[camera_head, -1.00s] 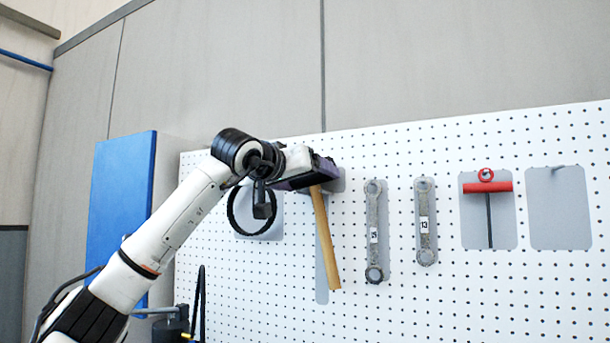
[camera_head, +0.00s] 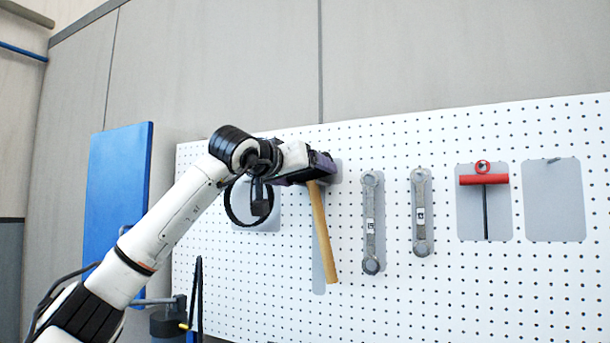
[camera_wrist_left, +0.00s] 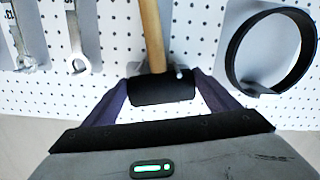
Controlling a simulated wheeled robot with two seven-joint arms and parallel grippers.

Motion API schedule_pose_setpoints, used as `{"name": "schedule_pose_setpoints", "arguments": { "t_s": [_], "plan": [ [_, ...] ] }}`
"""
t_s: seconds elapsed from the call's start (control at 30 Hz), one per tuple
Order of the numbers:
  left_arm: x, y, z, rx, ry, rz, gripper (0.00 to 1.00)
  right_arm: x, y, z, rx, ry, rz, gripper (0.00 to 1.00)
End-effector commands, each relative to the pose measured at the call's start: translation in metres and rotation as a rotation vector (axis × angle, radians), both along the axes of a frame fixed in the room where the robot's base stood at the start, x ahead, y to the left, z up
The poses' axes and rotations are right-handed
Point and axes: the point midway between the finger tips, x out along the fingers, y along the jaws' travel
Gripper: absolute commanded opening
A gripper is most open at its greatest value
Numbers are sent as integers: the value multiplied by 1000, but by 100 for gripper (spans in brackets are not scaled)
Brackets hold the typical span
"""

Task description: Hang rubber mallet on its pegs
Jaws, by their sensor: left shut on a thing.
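The rubber mallet has a wooden handle (camera_head: 323,235) that hangs down, slightly tilted, in front of a grey mallet-shaped backing on the pegboard. Its black head (camera_wrist_left: 163,88) shows in the left wrist view between the two purple fingers of my left gripper (camera_wrist_left: 162,93), which is shut on it. In the head view my left gripper (camera_head: 318,168) hides the head. A peg tip (camera_wrist_left: 179,73) shows beside the handle, close to the head. Whether the head rests on the pegs cannot be told. My right gripper is not in view.
The white pegboard (camera_head: 400,290) also carries a black ring (camera_head: 233,212) to the left, two wrenches (camera_head: 372,225) (camera_head: 421,215) to the right, and a red T-handled tool (camera_head: 484,180). A grey backing with an empty peg (camera_head: 554,205) is at far right. A blue panel (camera_head: 115,200) stands left.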

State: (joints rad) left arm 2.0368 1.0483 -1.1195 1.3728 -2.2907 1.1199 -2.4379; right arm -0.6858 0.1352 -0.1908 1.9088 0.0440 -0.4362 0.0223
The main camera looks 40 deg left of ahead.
Motion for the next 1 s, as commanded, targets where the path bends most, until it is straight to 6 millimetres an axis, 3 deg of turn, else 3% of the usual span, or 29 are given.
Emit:
{"name": "schedule_pose_setpoints", "arguments": {
  "t_s": [0.07, 0.1, 0.2, 0.53, 1.0],
  "plan": [
    [0, -1, -1, -2, 3, -2, 35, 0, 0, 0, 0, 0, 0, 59],
    [0, -1, -1, -2, 3, -2, 88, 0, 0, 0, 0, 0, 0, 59],
    [1, -1, -2, -1, 4, -2, 100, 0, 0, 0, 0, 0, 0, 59],
    [-8, -3, -4, -2, 8, 0, 100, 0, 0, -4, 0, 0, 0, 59],
    [-87, -27, 3, -2, 2, -2, 100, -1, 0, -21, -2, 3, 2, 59]
  ]
}}
